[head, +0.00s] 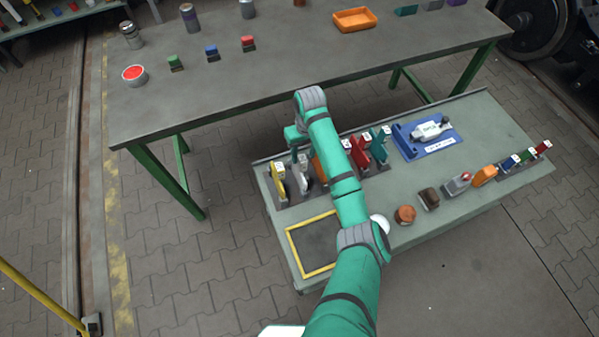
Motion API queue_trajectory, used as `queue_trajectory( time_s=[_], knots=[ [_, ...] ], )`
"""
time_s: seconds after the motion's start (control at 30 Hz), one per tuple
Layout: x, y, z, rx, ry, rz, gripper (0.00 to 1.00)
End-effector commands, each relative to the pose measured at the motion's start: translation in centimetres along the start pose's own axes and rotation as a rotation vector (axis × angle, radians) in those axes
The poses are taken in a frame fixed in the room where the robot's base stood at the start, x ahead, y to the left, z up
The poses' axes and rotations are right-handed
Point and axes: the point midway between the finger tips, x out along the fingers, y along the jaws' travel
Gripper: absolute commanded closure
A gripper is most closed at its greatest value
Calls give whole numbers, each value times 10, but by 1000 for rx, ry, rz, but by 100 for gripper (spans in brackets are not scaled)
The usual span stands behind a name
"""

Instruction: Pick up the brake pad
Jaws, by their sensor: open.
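I cannot tell for sure which object is the brake pad. A dark brown block (428,198) on the low grey-green bench (345,243) is a possible match; it stands in the front row, right of my arm. My green arm reaches over this bench from the bottom of the view. My gripper (299,154) points down near the bench's far left edge, behind the yellow and grey upright pieces, far to the left of the brown block. It is open and seems empty, but its fingertips are small and hard to make out.
A brown round piece (405,214), a red-tipped grey piece (459,183) and an orange block (484,175) flank the brown block. Upright tagged pieces, including a yellow one (278,181), and a blue tray (428,147) line the back. A yellow-framed area (313,272) is empty. A taller table (290,62) stands behind.

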Motion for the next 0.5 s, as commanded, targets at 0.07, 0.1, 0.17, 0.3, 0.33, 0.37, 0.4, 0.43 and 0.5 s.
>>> queue_trajectory(
  time_s=[0.07, 0.1, 0.17, 0.3, 0.33, 0.37, 0.4, 0.43, 0.5],
  knots=[
    [13, 0, 1, 1, -2, -1, 56],
    [20, 0, 1, 1, -2, -1, 56],
    [28, 0, 0, 0, -1, 0, 56],
    [42, -1, 0, -1, 1, 0, 56],
    [43, -1, 0, -2, 1, 0, 56],
    [44, -1, 0, -2, 2, 0, 56],
    [46, -2, 0, -2, 2, 0, 56],
    [48, -2, 0, -3, 2, 0, 56],
    [55, -2, 1, -2, 2, 0, 56]
  ],
)
